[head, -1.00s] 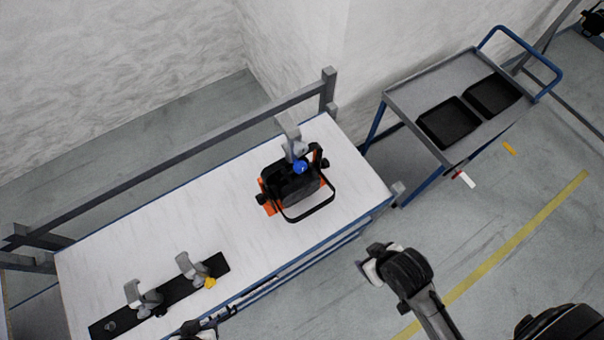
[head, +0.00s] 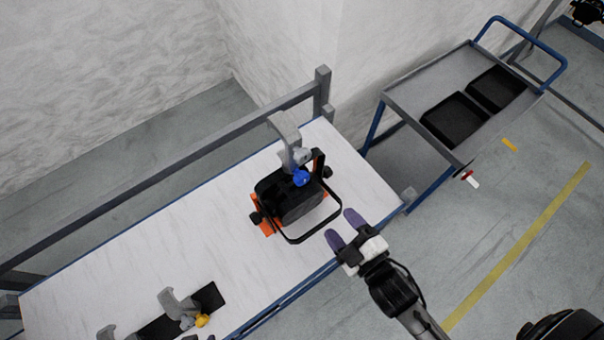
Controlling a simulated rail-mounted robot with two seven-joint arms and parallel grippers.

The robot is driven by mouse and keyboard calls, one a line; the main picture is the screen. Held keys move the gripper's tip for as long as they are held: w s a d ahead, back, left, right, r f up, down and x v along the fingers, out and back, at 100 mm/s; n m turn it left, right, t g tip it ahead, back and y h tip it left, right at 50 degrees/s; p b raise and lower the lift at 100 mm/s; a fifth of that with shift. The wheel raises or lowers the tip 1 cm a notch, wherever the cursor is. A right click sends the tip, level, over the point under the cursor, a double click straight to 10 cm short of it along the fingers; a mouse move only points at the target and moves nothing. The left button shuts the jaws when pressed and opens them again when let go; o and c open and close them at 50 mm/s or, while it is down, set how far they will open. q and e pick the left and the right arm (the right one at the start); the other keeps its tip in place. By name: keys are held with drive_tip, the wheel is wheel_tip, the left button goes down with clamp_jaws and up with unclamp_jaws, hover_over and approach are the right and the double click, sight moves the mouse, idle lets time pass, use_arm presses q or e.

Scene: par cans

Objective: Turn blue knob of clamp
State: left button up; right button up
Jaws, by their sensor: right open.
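The grey clamp (head: 286,133) stands at the back of the black par can (head: 286,198) on the white table. Its blue knob (head: 301,177) faces me above the can's body. The can has orange parts at its side and a black bracket loop towards the table's front edge. My right gripper (head: 341,227) is open and empty near the table's front edge. Its two purple fingers point at the can, apart from the bracket and the knob. My left gripper is not clearly in view.
A black plate with grey clamps and a yellow knob (head: 202,320) lies at the table's lower left. A grey rail (head: 170,158) runs behind the table (head: 150,250). A blue-framed trolley (head: 410,82) with black trays stands at the right.

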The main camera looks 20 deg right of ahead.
sight(305, 181)
drive_tip(key=w+a+p, duration=0.1)
drive_tip(key=w, duration=0.2)
drive_tip(key=w+a+r+n, duration=0.1)
drive_tip(key=w, duration=0.3)
drive_tip(key=w+a+n+t+y+p, duration=0.1)
drive_tip(key=w, duration=0.3)
drive_tip(key=shift+w+r+p, duration=0.25)
drive_tip(key=shift+r+p, duration=0.05)
drive_tip(key=shift+r, duration=0.1)
drive_tip(key=shift+x, duration=0.95)
drive_tip(key=shift+c, duration=0.5)
drive_tip(key=shift+s, duration=0.1)
drive_tip(key=c, duration=0.8)
drive_tip(key=shift+m+p, duration=0.3)
